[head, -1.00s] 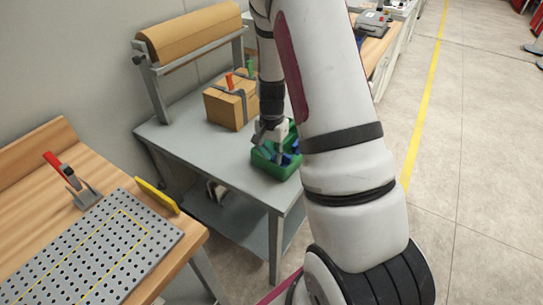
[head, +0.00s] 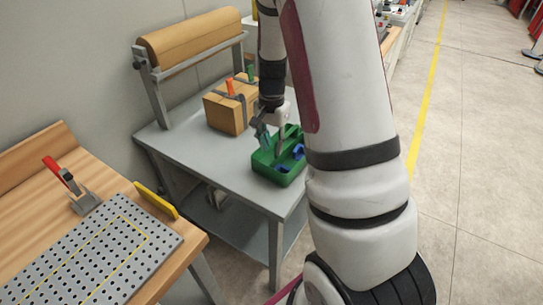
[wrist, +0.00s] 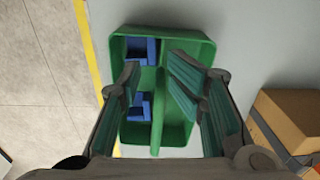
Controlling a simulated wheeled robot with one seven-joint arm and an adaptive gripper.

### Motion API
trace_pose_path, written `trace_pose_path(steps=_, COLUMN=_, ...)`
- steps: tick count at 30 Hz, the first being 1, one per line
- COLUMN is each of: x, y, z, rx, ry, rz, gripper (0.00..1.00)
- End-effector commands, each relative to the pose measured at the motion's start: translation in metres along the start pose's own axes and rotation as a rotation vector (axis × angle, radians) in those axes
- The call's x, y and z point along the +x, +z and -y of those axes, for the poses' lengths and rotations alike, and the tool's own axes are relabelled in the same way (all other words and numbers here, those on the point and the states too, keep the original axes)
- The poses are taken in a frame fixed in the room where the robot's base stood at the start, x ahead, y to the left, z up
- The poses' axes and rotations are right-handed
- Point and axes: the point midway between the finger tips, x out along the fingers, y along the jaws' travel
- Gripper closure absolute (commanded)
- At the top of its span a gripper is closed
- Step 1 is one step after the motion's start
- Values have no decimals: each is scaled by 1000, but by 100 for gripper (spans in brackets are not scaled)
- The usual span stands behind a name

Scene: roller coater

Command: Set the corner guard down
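Two blue angled pieces that look like corner guards lie in a green divided tray (head: 277,178). In the wrist view, one blue corner guard (wrist: 140,50) is in the upper left part of the tray (wrist: 198,46) and the other blue corner guard (wrist: 138,108) is lower, on the same side of the long divider. The visible part of the tray's right side looks empty.
The tray stands on a grey table (head: 215,160) near its right edge. A cardboard box (head: 228,110) with clamps is behind left. A brown paper roll (head: 190,37) hangs on a rack at the back. A wooden bench with a perforated plate (head: 95,250) is at left.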

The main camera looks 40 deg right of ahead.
Motion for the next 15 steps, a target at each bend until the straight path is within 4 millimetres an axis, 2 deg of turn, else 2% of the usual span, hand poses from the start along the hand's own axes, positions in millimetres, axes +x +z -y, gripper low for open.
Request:
trace_pose_path(steps=1, x=-11, y=0, z=1, rx=-1, ry=-4, rz=-3, gripper=69)
trace_pose_path(steps=4, x=-27, y=0, z=0, rx=-2, ry=-2, rz=-2, gripper=69)
trace_pose_path(steps=11, x=-48, y=2, z=0, rx=-6, ry=-3, rz=0, gripper=69)
trace_pose_path(steps=15, x=-72, y=18, z=2, rx=-74, ry=-33, rz=-6, gripper=69)
